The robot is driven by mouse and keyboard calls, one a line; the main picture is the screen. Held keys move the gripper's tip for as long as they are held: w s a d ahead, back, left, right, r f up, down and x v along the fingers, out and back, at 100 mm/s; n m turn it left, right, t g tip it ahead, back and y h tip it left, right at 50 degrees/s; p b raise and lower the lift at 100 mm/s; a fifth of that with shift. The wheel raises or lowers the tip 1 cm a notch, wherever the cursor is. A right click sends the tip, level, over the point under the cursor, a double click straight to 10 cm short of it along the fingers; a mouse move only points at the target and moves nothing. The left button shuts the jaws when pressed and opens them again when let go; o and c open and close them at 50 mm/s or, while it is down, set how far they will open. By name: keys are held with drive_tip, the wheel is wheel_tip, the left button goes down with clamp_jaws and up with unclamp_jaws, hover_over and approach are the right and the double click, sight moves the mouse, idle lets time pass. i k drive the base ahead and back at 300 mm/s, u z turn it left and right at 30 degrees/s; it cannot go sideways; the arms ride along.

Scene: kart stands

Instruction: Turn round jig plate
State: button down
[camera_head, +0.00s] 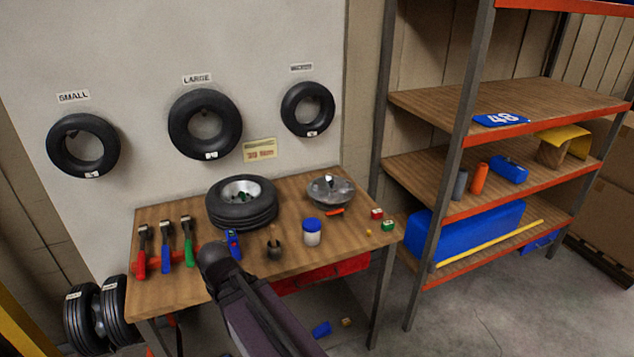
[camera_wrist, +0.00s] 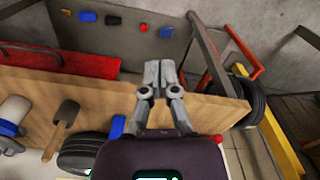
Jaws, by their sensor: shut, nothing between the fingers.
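The likely jig plate is a round grey metal disc (camera_head: 331,191) with a raised centre, lying on the right half of the wooden table (camera_head: 290,262). An orange piece (camera_head: 334,212) sticks out at its front edge. It does not show in the wrist view. My gripper (camera_wrist: 160,66) is shut and empty in the wrist view, its fingers over the table's front edge, away from the disc. In the head view my arm's dark end is at the table's front left; the fingers are hidden there.
A tyre on a rim (camera_head: 241,203) lies left of the disc. A blue-lidded jar (camera_head: 312,232), a dark pot with a brush (camera_head: 273,246) and a blue item (camera_head: 232,243) stand in front. Hammers (camera_head: 165,246) lie left. Small red (camera_head: 376,213) and green (camera_head: 388,225) blocks sit right.

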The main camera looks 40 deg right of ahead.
sight(343, 194)
drive_tip(key=k, duration=1.3)
drive_tip(key=z, duration=0.55)
drive_tip(key=i, duration=1.95)
drive_tip(key=u, duration=0.45)
